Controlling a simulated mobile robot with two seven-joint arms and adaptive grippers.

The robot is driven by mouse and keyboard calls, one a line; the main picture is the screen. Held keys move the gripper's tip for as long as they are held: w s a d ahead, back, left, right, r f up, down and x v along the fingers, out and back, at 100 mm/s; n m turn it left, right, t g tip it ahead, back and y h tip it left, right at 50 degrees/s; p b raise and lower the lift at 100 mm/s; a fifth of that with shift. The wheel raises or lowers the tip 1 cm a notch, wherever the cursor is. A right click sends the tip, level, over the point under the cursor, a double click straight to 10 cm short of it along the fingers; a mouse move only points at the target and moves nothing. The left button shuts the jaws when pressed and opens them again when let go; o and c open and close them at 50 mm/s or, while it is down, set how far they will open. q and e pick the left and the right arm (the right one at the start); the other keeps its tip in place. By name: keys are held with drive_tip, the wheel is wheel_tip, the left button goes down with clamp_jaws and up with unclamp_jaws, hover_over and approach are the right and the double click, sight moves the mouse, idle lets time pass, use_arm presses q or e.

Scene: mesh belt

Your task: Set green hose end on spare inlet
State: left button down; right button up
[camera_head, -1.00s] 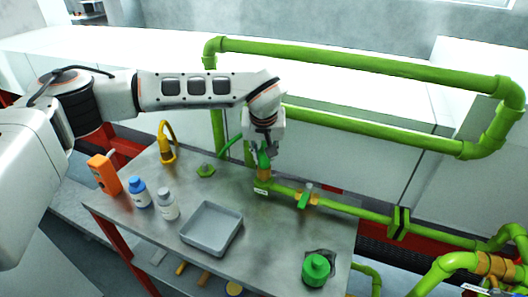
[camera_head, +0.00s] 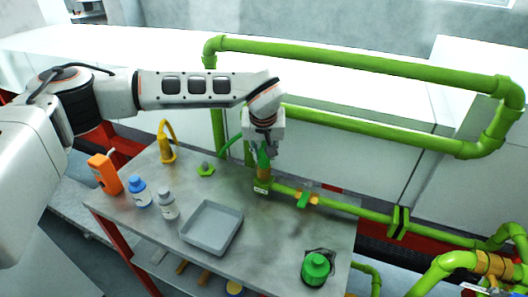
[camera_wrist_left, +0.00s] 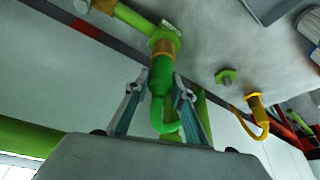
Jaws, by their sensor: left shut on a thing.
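My left gripper (camera_head: 264,150) is shut on the green hose end (camera_head: 264,160), which also shows between the two fingers in the left wrist view (camera_wrist_left: 158,85). The hose end stands about upright at a brass-coloured collar (camera_head: 263,173) on the green pipe, beside a small white tag (camera_head: 261,190). In the left wrist view its tip meets or nearly meets that collar (camera_wrist_left: 163,45); full seating cannot be told. The hose curves back behind the gripper. A green six-sided fitting (camera_head: 206,170) with a grey top sits left on the table. I cannot tell which is the spare inlet. My right gripper is not in view.
A yellow hooked hose (camera_head: 166,142), orange bottle (camera_head: 105,174), blue-capped bottle (camera_head: 140,192) and grey-capped bottle (camera_head: 166,204) stand left. A grey tray (camera_head: 212,228) lies in front. Green pipes (camera_head: 360,65) run behind.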

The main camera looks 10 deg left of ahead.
use_arm(q)
drive_tip(key=shift+f+b, duration=0.3)
drive_tip(key=shift+f, duration=0.25)
drive_tip(key=c, duration=2)
unclamp_jaws()
drive_tip(key=shift+p+v, duration=1.1)
drive_tip(key=shift+v, duration=0.4)
drive_tip(key=v, duration=0.8)
